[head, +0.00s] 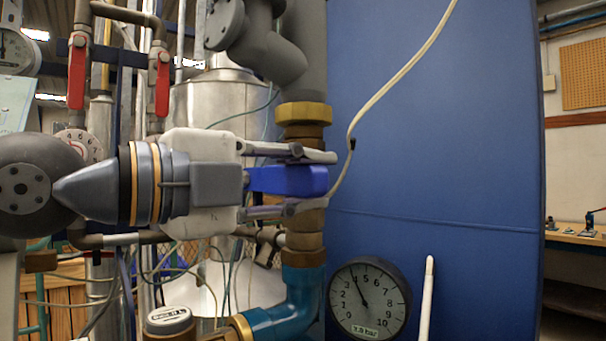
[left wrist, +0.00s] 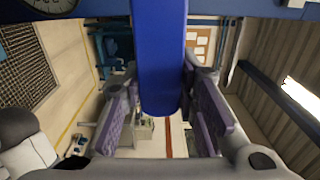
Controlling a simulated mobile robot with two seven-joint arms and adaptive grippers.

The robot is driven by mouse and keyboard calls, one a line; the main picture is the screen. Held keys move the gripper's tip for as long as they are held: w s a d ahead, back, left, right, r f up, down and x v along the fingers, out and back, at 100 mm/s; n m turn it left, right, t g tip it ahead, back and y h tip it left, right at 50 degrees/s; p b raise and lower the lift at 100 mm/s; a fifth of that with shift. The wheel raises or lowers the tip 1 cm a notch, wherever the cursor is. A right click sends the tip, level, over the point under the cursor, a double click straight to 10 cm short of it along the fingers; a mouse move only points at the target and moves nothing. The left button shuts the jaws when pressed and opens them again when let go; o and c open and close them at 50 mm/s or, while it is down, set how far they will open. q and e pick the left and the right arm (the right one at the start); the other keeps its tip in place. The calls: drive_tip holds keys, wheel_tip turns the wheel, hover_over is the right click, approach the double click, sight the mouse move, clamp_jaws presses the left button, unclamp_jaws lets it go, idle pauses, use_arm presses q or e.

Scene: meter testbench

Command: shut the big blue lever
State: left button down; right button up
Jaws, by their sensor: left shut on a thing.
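The big blue lever (head: 288,180) lies level in the head view, in front of the upright pipe with brass fittings (head: 304,113). My left gripper (head: 318,181) comes in from the left and is shut on the lever, one finger above it and one below. In the left wrist view the lever (left wrist: 160,60) runs from the top edge down between the two fingers (left wrist: 160,100). How the lever joins its valve is hidden. My right gripper is in neither view.
Two small red levers (head: 77,72) hang on pipes at the upper left. A dial gauge (head: 368,300) sits below right of the lever, beside a teal elbow pipe (head: 290,308). A large blue panel (head: 450,150) with a pale cable (head: 400,75) fills the right.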

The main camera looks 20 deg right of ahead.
use_arm(q)
drive_tip(key=shift+f, duration=0.2)
drive_tip(key=c, duration=1.2)
unclamp_jaws()
drive_tip(key=shift+c, duration=0.2)
drive_tip(key=shift+a+r, duration=0.1)
drive_tip(key=v, duration=1.1)
drive_tip(key=shift+a, duration=0.35)
drive_tip(key=shift+s, duration=0.15)
